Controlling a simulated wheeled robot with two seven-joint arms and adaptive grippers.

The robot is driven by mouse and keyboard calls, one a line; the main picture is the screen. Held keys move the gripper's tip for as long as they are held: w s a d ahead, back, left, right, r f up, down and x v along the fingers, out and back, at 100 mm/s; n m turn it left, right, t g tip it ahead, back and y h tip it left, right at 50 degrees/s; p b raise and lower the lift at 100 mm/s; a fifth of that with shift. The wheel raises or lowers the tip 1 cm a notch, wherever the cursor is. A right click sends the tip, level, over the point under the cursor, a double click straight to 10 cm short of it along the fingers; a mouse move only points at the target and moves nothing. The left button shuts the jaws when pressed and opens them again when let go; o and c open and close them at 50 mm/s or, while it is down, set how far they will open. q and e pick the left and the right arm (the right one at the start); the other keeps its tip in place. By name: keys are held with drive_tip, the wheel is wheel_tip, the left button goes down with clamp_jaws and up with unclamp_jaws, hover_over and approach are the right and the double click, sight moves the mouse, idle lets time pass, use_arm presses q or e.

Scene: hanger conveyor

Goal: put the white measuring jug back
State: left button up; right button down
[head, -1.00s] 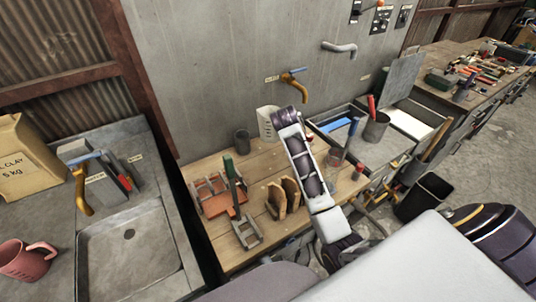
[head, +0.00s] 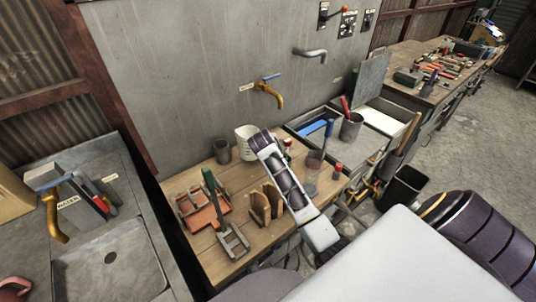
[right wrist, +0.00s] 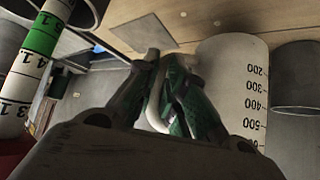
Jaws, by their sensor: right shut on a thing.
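The white measuring jug (head: 243,146) stands upright at the back of the wooden bench, partly hidden behind my right arm. In the right wrist view the jug (right wrist: 225,85) shows inverted, with black marks from 200 to 500. My right gripper (right wrist: 165,70) is shut around its pale handle (right wrist: 155,100). In the head view the wrist hides these fingers. I cannot tell whether the jug's base touches the bench. My left gripper is not in view.
A grey cup (head: 221,151) stands just left of the jug. A clear beaker (head: 312,170) is right of my wrist. Wooden holders (head: 265,205) and an orange tray (head: 203,207) sit in front. A yellow tap (head: 268,93) projects from the wall behind. A sink (head: 110,270) lies left.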

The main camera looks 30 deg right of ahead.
drive_tip(key=shift+f, duration=0.25)
drive_tip(key=shift+f, duration=1.85)
drive_tip(key=shift+f, duration=0.15)
drive_tip(key=c, duration=1.5)
unclamp_jaws()
drive_tip(key=v, duration=1.2)
